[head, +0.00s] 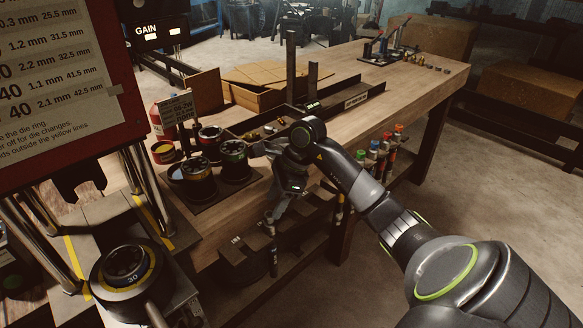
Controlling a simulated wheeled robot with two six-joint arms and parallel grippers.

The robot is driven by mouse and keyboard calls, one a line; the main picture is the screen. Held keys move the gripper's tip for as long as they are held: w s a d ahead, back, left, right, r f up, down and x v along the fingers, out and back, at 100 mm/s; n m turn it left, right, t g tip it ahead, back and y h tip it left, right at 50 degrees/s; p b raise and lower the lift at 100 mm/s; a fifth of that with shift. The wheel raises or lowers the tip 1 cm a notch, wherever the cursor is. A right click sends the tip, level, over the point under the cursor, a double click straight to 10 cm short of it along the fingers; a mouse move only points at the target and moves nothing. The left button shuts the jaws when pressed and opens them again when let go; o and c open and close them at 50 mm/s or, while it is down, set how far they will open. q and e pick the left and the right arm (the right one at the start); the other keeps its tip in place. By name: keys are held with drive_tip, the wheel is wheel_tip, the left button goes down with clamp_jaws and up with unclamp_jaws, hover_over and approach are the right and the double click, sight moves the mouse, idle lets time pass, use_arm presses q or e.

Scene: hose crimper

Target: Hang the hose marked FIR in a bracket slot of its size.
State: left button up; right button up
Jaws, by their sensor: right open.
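My right gripper (270,222) is open and points down at the front edge of the wooden bench, above a dark slotted bracket (236,252). A short dark hose-like piece (273,262) hangs upright at that bracket's right end, just below the fingers. I cannot tell whether the fingers touch it. Several hoses with coloured ends, including a green-ended one (373,150) and a red-ended one (398,129), stand along the bench's right front edge, partly behind my right arm. No FIR marking is readable. My left gripper is out of view.
Round dies (198,178) sit on a dark mat on the bench (330,130), beside a small sign (176,108) and a red extinguisher-like cylinder. A crimper with a dial (125,268) and a panel (60,85) fill the left.

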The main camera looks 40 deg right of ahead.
drive_tip(key=b+v, duration=0.2)
drive_tip(key=v, duration=1.1)
drive_tip(key=shift+s+r, duration=0.15)
drive_tip(key=shift+r, duration=0.15)
drive_tip(key=shift+d, duration=0.15)
